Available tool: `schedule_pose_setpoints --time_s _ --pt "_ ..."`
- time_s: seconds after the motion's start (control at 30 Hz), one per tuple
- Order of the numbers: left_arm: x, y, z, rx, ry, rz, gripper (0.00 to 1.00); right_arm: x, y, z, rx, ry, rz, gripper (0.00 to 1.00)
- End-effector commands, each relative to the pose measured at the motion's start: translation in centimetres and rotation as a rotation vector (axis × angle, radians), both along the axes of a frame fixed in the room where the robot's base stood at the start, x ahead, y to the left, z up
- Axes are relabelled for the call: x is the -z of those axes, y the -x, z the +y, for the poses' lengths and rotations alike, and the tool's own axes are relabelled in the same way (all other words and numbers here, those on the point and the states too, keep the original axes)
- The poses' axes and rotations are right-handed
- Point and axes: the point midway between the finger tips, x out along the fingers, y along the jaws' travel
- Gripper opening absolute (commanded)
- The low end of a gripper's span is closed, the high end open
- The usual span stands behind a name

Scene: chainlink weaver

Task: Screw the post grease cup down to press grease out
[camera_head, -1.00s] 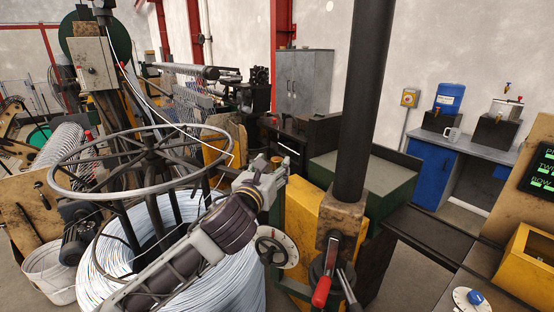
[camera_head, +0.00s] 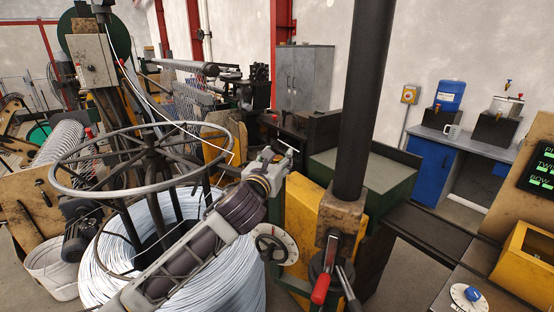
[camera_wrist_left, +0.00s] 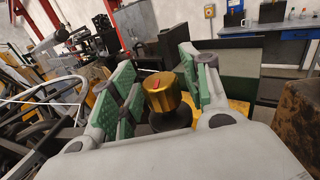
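The post grease cup shows in the left wrist view as a brass cap (camera_wrist_left: 162,92) with a red mark on top, above a dark base. My left gripper (camera_wrist_left: 165,88) has its green-padded fingers on either side of the cap. The pads look very near its sides, but I cannot tell whether they press on it. In the head view my left gripper (camera_head: 278,158) is in front of the yellow post, beyond the wire coil, and the cup is hardly made out there. My right gripper is not in view.
A large wire coil (camera_head: 100,265) under a ring-topped reel (camera_head: 65,185) stands beside my left arm. A handwheel with a white dial (camera_head: 290,250) is just below the gripper. A thick black column (camera_head: 361,100) and red-handled lever (camera_head: 321,288) stand to the right.

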Motion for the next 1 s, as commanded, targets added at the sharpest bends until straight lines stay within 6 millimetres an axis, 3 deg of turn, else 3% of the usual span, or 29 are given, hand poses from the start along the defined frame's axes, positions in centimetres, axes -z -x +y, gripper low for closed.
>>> schedule_pose_setpoints --time_s 0.03,0.27,1.0 --pt "0.0 0.0 0.0 0.0 0.0 0.0 0.36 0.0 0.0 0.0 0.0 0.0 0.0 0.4" --pt "0.0 0.0 0.0 0.0 0.0 0.0 0.07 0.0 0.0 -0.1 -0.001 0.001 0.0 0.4" --pt "-0.1 0.0 0.1 0.103 -0.003 0.001 0.07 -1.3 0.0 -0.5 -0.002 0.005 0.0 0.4"
